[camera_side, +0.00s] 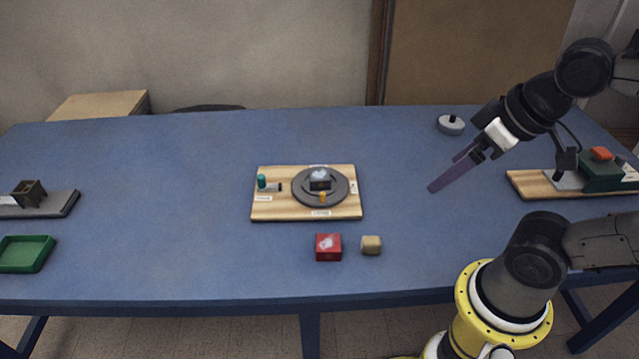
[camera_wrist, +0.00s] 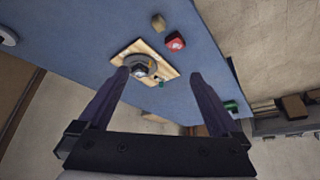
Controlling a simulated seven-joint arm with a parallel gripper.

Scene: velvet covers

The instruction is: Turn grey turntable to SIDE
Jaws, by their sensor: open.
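The grey turntable (camera_side: 334,199) is a round disc on a light wooden board (camera_side: 285,212) near the middle of the blue table. A dark block with a pale top (camera_side: 320,179) sits on the disc. A small orange marker (camera_side: 322,197) is at the disc's near edge, by a white label on the board. A teal-topped peg (camera_side: 262,182) stands at the board's left. My gripper (camera_side: 450,178) is open and empty, in the air right of the board. In the wrist view my gripper's purple fingers (camera_wrist: 172,88) are spread, and the turntable (camera_wrist: 133,59) shows beyond them.
A red box (camera_side: 328,247) and a small tan block (camera_side: 371,245) stand in front of the board. A grey round thing (camera_side: 451,125) is at the back right. A green device (camera_side: 603,172) on a board is at far right; a green tray (camera_side: 25,253) is at left.

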